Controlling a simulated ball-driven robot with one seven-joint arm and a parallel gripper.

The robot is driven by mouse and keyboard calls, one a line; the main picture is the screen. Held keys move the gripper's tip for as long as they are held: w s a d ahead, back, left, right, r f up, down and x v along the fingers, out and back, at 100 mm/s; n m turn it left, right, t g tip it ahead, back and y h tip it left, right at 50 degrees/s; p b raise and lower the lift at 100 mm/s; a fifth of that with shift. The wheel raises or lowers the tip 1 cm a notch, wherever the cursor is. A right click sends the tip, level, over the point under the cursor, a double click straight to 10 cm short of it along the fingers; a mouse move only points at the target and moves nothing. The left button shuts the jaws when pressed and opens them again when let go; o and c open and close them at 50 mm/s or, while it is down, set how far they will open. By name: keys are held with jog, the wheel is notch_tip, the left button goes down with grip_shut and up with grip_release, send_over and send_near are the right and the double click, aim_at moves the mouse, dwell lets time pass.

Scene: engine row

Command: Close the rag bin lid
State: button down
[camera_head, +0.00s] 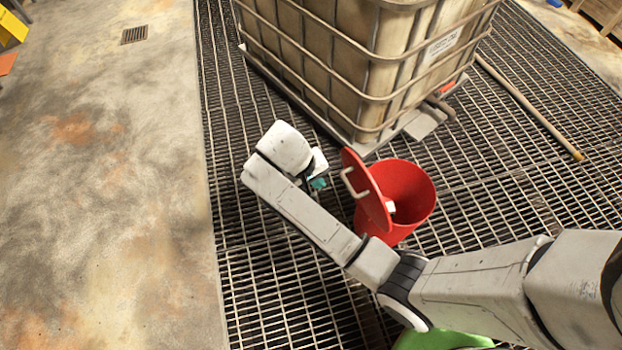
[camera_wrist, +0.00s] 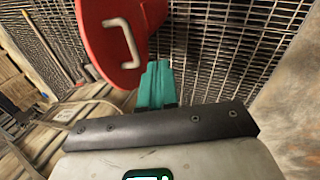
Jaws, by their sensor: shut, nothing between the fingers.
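The red rag bin (camera_head: 407,195) stands on the metal grating near the middle of the head view. Its red lid (camera_head: 368,188) is open and stands steeply on the bin's left side, with its pale handle (camera_head: 353,183) facing my gripper. My gripper (camera_head: 319,183) is left of the lid, apart from it, with teal fingers. In the wrist view the teal fingers (camera_wrist: 158,84) are together and empty. There the lid (camera_wrist: 109,40) shows above and left of the fingertips, with its handle (camera_wrist: 126,40). Part of the bin is hidden behind the lid and my arm.
A caged liquid tank (camera_head: 365,60) stands just behind the bin. A long pole (camera_head: 530,108) lies on the grating at right. A green object (camera_head: 445,340) shows partly beneath my arm. Bare concrete floor (camera_head: 100,200) lies open at left.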

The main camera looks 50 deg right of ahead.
aim_at(356, 194)
jog(key=s+d+f, duration=0.3)
jog(key=d+f, duration=0.3)
jog(key=f, duration=0.3)
jog(key=shift+d, duration=0.4)
jog(key=shift+f, duration=0.1)
